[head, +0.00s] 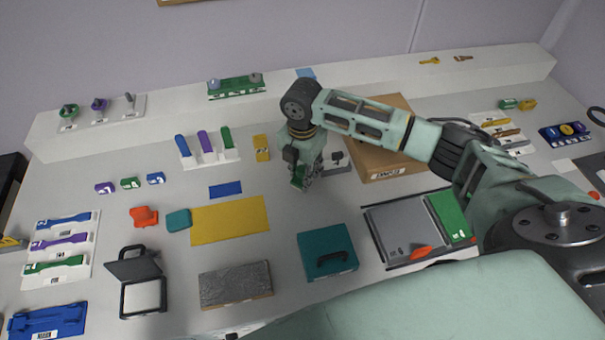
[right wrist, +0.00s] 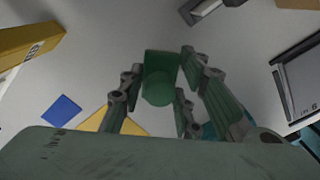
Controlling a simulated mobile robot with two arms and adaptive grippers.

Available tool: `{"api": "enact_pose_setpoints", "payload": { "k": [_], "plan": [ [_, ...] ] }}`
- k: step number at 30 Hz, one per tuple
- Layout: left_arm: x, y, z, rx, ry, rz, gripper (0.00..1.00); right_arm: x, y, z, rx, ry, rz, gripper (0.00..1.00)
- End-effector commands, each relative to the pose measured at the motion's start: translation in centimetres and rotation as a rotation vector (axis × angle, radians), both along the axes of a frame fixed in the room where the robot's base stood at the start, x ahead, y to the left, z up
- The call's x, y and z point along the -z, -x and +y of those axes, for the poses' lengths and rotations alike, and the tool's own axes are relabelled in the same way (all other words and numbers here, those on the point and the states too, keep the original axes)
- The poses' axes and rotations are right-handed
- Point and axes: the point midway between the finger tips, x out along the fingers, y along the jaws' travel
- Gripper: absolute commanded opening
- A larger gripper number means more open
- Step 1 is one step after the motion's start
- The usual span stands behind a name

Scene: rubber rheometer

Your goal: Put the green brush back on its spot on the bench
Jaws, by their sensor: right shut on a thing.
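The green brush (head: 297,179) is between the fingers of my right gripper (head: 305,178), just above the middle of the bench (head: 330,206). In the right wrist view the brush (right wrist: 160,78) shows as a green block with a round part, with the fingers of my right gripper (right wrist: 160,92) on both sides of it. The fingers are shut on it. I cannot tell exactly how high it is above the bench. No marked spot for the brush can be made out for certain. My left gripper is not in view.
A yellow mat (head: 230,220) and a blue square (head: 225,190) lie left of the gripper. A cardboard box (head: 385,160) stands to the right. A teal case (head: 327,252) and a grey tray (head: 400,233) lie nearer. Bare bench lies around the gripper.

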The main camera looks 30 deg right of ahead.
Motion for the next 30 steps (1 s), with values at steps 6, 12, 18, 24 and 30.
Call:
{"api": "enact_pose_setpoints", "payload": {
  "k": [6,12,18,24,30],
  "plan": [
    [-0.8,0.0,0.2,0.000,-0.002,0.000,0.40,2.0,0.0,0.0,0.001,0.001,-0.001,0.06],
    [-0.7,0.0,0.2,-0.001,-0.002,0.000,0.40,2.0,0.0,0.0,0.001,0.000,-0.001,0.06],
    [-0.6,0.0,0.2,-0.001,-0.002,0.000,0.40,2.3,0.0,0.0,0.001,0.000,-0.001,0.35],
    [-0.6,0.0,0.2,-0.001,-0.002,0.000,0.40,2.3,0.0,0.0,0.001,0.000,-0.001,0.49],
    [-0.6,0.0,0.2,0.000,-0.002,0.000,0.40,2.3,0.0,0.0,0.001,0.000,-0.001,0.49]
  ]
}}
